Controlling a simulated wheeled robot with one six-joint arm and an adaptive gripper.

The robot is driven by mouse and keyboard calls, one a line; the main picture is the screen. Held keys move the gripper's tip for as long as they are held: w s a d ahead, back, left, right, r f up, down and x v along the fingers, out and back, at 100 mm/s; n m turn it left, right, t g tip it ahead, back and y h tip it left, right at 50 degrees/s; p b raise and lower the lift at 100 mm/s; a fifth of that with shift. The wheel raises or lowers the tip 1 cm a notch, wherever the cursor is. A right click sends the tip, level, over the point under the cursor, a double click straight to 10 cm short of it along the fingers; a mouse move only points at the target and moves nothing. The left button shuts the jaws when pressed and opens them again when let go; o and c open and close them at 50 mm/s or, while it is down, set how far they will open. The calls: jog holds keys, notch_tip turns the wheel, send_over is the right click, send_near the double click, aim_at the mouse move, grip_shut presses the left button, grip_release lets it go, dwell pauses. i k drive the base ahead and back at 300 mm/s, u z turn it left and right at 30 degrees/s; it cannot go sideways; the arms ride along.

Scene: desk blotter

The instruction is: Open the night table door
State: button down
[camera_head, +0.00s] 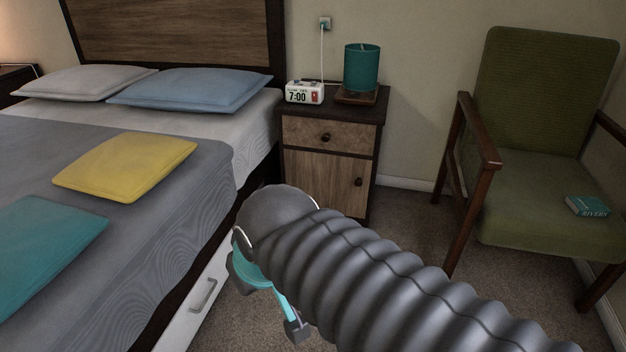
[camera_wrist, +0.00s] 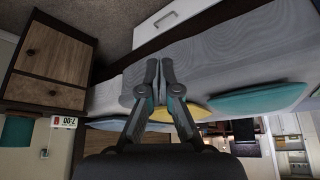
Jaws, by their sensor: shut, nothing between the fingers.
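The night table (camera_head: 375,115) stands against the wall between the bed and the green chair. Its wooden door (camera_head: 322,180) is shut below a closed drawer (camera_head: 318,136); the door's dark round knob (camera_head: 358,182) is near its right edge. In the wrist view, which is upside down, the door (camera_wrist: 62,55) and its knob (camera_wrist: 30,52) show at the left. My gripper (camera_wrist: 160,72) is shut and empty, over the bed's side in that view and apart from the night table. In the head view my dark arm hides most of the gripper; a finger (camera_head: 296,329) shows below it.
The bed (camera_head: 215,215) with a white under-bed drawer (camera_head: 203,296) borders the left. The green armchair (camera_head: 540,185) stands right, holding a teal book (camera_head: 587,206). A clock (camera_head: 305,93) and teal lamp (camera_head: 362,68) stand on the night table. Carpet (camera_head: 405,215) before it is clear.

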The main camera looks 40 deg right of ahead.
aim_at(340, 183)
jog(key=u, duration=2.15)
jog(key=k, duration=0.55)
jog(key=z, duration=2.25)
